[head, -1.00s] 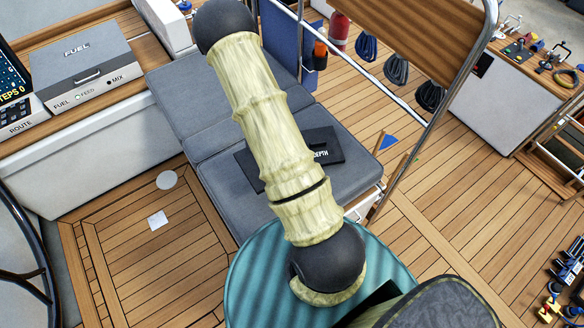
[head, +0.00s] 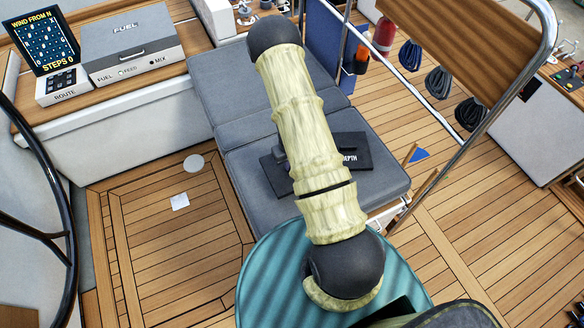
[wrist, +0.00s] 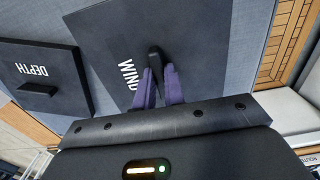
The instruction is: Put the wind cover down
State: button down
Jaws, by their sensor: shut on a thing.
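The wind cover (wrist: 112,45) is a flat dark panel with white "WIND" lettering and a small black handle. My gripper (wrist: 158,78) is shut on that handle, its purple fingers on either side. The panel is over the grey-blue cushion (wrist: 238,60); whether it touches the cushion or hangs just above it I cannot tell.
A dark depth cover (wrist: 62,72) lies on the cushion beside the wind cover; it also shows in the head view (head: 364,153). A grey fuel box (head: 128,42) and a route screen (head: 42,40) stand at the back left. The wooden floor (head: 150,250) is mostly clear.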

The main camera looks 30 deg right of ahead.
notch_tip(320, 180, down, 3)
jog(key=shift+r, duration=0.1)
jog(key=shift+w+f, duration=0.1)
jog(key=shift+f, duration=0.45)
jog(key=shift+s+a, duration=0.1)
jog(key=shift+s, duration=0.1)
jog(key=c, duration=1.5)
grip_release()
jog(key=shift+w, duration=0.1)
notch_tip(320, 180, up, 12)
jog(key=shift+r+b, duration=0.1)
jog(key=shift+b, duration=0.25)
jog(key=shift+r, duration=0.1)
